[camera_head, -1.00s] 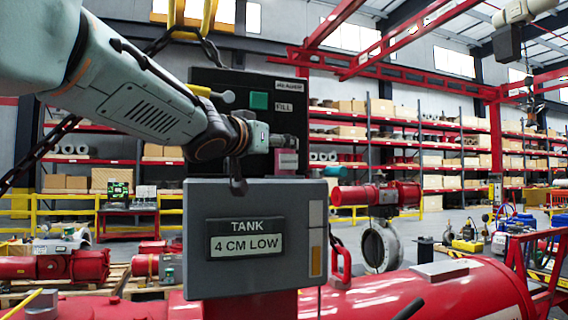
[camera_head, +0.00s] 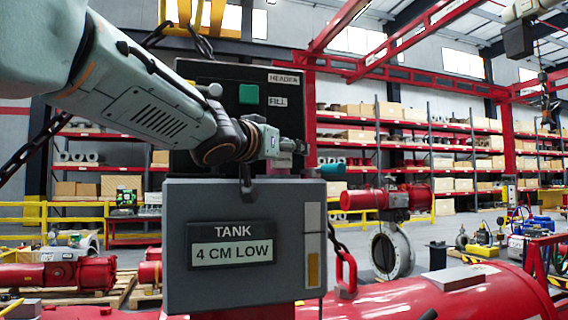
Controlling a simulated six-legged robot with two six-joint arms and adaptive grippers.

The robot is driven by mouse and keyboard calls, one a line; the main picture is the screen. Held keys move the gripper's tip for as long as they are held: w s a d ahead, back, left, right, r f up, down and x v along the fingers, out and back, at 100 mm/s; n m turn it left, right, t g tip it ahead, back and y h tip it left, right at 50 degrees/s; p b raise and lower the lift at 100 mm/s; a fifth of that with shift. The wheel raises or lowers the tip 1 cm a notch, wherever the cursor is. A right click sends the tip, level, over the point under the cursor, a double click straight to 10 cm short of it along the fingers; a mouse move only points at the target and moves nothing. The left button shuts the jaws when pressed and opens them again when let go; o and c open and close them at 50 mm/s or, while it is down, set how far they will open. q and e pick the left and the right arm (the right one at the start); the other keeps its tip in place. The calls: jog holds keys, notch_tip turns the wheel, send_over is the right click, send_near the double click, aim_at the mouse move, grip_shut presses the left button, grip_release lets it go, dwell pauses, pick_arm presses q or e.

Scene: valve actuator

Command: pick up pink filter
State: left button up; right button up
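My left arm comes in from the upper left, and its gripper (camera_head: 292,147) is in front of the dark panel, just above the grey tank display box. The gripper is small and seen from the side, so its finger opening is unclear. A small pinkish patch (camera_head: 281,162) shows just below the gripper and above the box; it may be the pink filter, but its shape is mostly hidden. I cannot tell whether the gripper touches it. My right gripper is not in view.
The grey box (camera_head: 245,290) reads "TANK 4 CM LOW". The dark panel behind (camera_head: 215,90) carries a green square (camera_head: 249,94) and labels "HEADER" and "FILL". A red tank (camera_head: 430,300) lies at lower right. Red valve machinery (camera_head: 385,199) stands behind.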

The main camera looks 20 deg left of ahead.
pick_arm(q)
jog(key=shift+s+r, duration=0.1)
jog(key=shift+s, duration=0.1)
jog(key=shift+c, duration=0.7)
jog(key=shift+s+a+r, duration=0.1)
jog(key=shift+s+a, duration=0.05)
jog(key=shift+s, duration=0.1)
jog(key=shift+c, duration=0.8)
jog(key=shift+s+a, duration=0.25)
jog(key=shift+a, duration=0.3)
jog(key=c, duration=0.3)
jog(key=shift+w, duration=0.1)
jog(key=shift+c, duration=0.7)
jog(key=shift+w+d, duration=0.25)
jog(key=shift+d, duration=0.2)
jog(key=c, duration=0.3)
jog(key=shift+c, duration=0.7)
jog(key=shift+s+a, duration=0.1)
jog(key=shift+c, duration=0.3)
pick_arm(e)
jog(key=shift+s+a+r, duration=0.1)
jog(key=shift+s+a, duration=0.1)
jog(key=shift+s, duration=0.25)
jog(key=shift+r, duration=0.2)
